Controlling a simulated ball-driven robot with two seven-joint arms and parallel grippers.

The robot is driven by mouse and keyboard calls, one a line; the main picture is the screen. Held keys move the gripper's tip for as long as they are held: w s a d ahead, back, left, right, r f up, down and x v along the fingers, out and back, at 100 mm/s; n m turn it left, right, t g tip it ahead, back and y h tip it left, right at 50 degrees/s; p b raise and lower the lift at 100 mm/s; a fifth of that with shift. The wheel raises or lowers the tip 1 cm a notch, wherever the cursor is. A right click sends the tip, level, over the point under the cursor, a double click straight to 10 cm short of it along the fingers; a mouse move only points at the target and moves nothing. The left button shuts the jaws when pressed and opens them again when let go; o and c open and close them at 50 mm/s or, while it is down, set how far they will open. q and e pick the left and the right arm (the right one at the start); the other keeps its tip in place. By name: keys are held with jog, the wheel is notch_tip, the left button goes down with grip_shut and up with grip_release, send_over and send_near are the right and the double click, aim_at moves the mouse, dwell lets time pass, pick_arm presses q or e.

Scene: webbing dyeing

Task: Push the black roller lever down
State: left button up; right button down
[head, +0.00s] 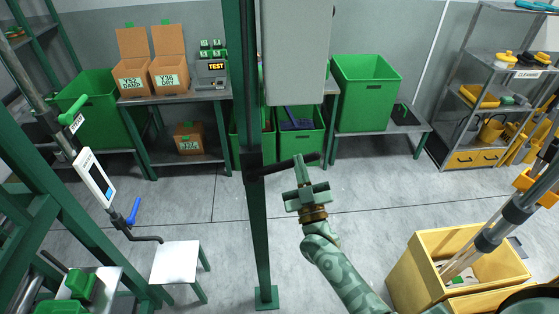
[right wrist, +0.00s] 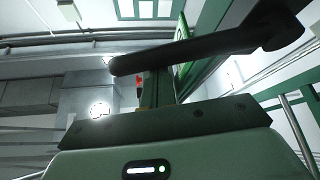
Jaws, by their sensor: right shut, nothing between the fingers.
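The black roller lever (head: 277,167) sticks out to the right from the dark collar on the green post, tilted slightly up toward its free end. In the right wrist view the lever (right wrist: 205,50) crosses the upper picture, its pivot end at the right. My right gripper (head: 300,165) is shut and empty. Its fingertips overlap the lever near the free end in the head view. In the right wrist view the fingers (right wrist: 157,88) show just under the lever, partly hidden by it. I cannot tell whether they touch. My left gripper is not in view.
The green post (head: 256,220) stands just left of my right gripper, with a grey box (head: 297,50) above. A wooden crate (head: 410,265) stands at lower right. A white stool (head: 177,262) stands at lower left. Green bins and a bench line the back. The floor between is clear.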

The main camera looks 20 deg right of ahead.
jog(key=f+m+h+b, duration=0.1)
jog(key=m, duration=0.1)
jog(key=f+m+h+b, duration=0.1)
jog(key=m, duration=0.1)
jog(key=f+m+h+b, duration=0.1)
jog(key=f+m+h, duration=0.1)
jog(key=shift+d+g, duration=0.3)
jog(key=shift+d, duration=0.05)
jog(key=shift+s+m, duration=0.1)
jog(key=shift+m, duration=0.2)
